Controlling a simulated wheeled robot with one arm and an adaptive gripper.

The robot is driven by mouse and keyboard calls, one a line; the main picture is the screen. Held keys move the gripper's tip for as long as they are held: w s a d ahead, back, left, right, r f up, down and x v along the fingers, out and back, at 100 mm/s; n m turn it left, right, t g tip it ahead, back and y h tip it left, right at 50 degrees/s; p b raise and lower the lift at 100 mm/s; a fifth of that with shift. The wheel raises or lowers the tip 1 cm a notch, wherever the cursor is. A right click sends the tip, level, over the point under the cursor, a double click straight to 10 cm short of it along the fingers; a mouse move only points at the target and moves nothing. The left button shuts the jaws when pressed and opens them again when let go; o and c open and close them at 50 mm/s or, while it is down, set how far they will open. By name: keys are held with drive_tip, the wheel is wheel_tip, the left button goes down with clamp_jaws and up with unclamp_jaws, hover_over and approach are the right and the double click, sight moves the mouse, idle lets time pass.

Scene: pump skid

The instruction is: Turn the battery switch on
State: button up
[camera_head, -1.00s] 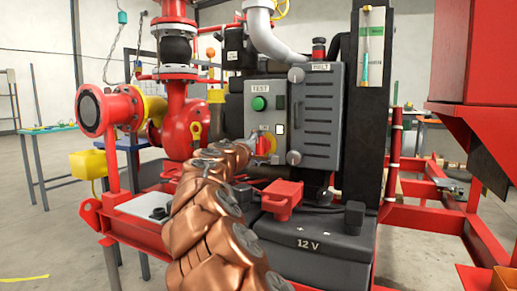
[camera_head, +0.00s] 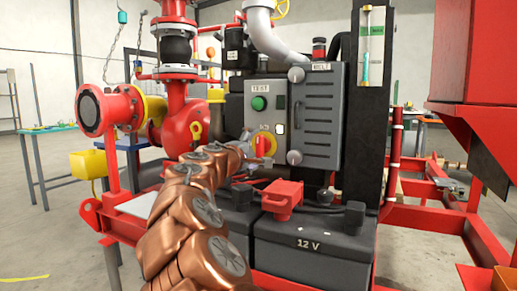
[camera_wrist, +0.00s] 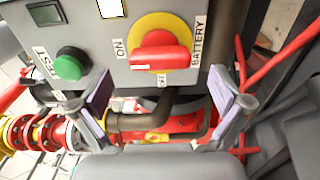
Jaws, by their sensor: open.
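The battery switch is a red handle (camera_wrist: 160,58) on a yellow disc (camera_wrist: 165,22), on the grey control panel. Labels ON and BATTERY sit beside it, and another label below is partly hidden by the handle. The handle's bar lies across the wrist view. In the head view the yellow disc (camera_head: 265,143) is partly hidden by my gripper (camera_head: 250,148). In the wrist view my gripper (camera_wrist: 163,102) is open, its two padded fingers apart and empty. The switch is beyond the fingertips, roughly centred between them, with no visible contact.
A green TEST button (camera_wrist: 70,65) sits left of the switch in the wrist view. Below the panel are a red terminal cover (camera_head: 283,196) and a black 12 V battery (camera_head: 310,248). A red pump (camera_head: 185,120) stands to the left, and pipes run under the panel.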

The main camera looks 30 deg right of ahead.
drive_tip(key=v, duration=0.8)
drive_tip(key=shift+d, duration=0.1)
drive_tip(key=shift+s, duration=0.1)
drive_tip(key=s+d+r+m+g+y+p, duration=0.2)
drive_tip(key=s+m+g+p, duration=0.1)
drive_tip(key=s+p, duration=0.6)
drive_tip(key=s+d+r+m+g+y+p, duration=0.1)
drive_tip(key=s+r+m+g+y+p, duration=0.15)
drive_tip(key=s+p, duration=0.65)
drive_tip(key=s+a+r+g+y+p, duration=0.1)
drive_tip(key=s+a+g+y+p, duration=0.4)
drive_tip(key=s+a+y+p, duration=0.6)
drive_tip(key=s+a+p, duration=1.1)
drive_tip(key=s+p, duration=0.2)
drive_tip(key=shift+r, duration=0.3)
drive_tip(key=shift+a+m+g, duration=0.1)
drive_tip(key=shift+m+g, duration=0.15)
